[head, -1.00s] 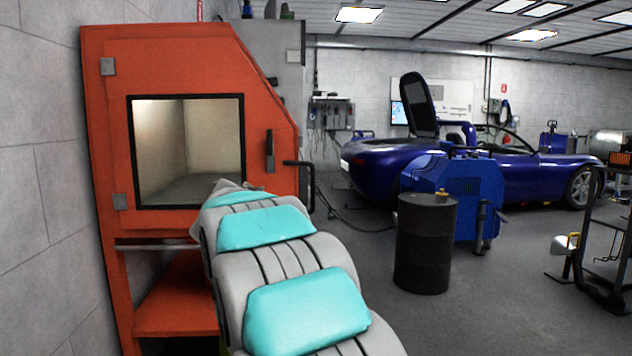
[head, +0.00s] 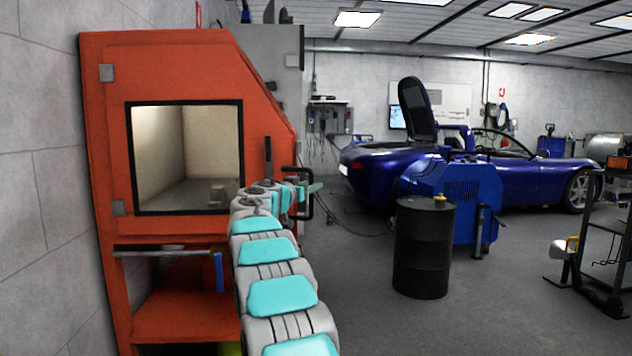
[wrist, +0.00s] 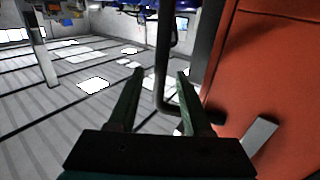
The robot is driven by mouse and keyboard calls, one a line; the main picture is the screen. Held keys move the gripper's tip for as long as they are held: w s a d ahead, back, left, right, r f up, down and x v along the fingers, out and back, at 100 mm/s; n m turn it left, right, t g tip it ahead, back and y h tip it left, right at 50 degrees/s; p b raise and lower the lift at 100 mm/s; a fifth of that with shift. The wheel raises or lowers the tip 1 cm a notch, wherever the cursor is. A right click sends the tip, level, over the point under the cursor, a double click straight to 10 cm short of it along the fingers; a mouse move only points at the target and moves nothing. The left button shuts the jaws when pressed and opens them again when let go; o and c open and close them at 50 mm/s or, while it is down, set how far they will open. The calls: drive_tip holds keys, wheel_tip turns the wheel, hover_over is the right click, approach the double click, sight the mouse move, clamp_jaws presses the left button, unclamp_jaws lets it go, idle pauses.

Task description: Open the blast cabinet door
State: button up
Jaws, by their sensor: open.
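The orange blast cabinet (head: 180,65) stands at the left against the wall. Its door (head: 118,150), with a black-framed window, looks shut. A black bar handle (head: 297,171) juts from the right side of the front, partly hidden by my gripper. My gripper (head: 314,188) is at this handle, fingers pointing right. In the wrist view my gripper (wrist: 160,90) is open, with the black handle (wrist: 163,50) passing between its two green fingers. I cannot tell whether either finger touches it. The orange cabinet surface (wrist: 270,60) is close on the right there.
A black drum (head: 424,250) and a blue machine (head: 455,195) stand to the right, before a dark blue car (head: 535,180). A dark rack (head: 600,240) is at the far right. The floor between the cabinet and drum is mostly clear.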

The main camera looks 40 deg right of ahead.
drive_tip(key=shift+p+x, duration=1.05)
drive_tip(key=shift+x, duration=1.2)
drive_tip(key=shift+c, duration=0.3)
clamp_jaws()
